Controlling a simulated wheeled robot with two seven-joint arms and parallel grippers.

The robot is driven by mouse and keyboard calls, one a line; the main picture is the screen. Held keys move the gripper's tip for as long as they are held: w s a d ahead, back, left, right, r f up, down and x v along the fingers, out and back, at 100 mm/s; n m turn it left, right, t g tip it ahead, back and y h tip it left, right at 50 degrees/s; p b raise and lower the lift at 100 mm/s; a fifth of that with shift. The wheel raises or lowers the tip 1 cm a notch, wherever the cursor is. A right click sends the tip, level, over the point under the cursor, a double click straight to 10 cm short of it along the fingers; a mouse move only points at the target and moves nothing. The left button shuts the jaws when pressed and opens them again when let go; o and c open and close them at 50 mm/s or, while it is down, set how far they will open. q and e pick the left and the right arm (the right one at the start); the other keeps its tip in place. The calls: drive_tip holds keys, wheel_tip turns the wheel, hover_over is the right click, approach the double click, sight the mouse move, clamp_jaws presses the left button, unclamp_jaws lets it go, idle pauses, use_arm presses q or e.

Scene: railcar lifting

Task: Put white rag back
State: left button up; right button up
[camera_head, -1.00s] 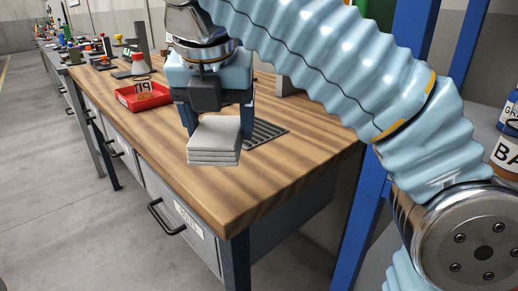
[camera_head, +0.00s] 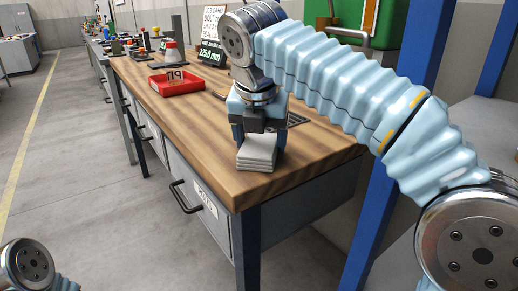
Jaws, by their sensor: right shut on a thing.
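The white rag (camera_head: 257,152) is a folded, layered stack near the front edge of the wooden workbench (camera_head: 215,162). My right gripper (camera_head: 255,136) reaches down over it from above and is shut on its far part. I cannot tell whether the rag touches the bench top or hangs just above it. A dark ribbed mat (camera_head: 298,119) lies on the bench just behind and to the right of the gripper, partly hidden by it. Part of my left arm shows at the bottom left corner; my left gripper is out of view.
A red tray (camera_head: 178,86) with a label stands farther back on the bench. A blue post (camera_head: 385,180) stands right of the bench.

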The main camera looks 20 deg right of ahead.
sight(258, 150)
drive_tip(key=shift+d+r, duration=0.1)
drive_tip(key=o, duration=1)
drive_tip(key=p+v, duration=0.4)
drive_tip(key=v, duration=0.6)
drive_tip(key=shift+v, duration=0.95)
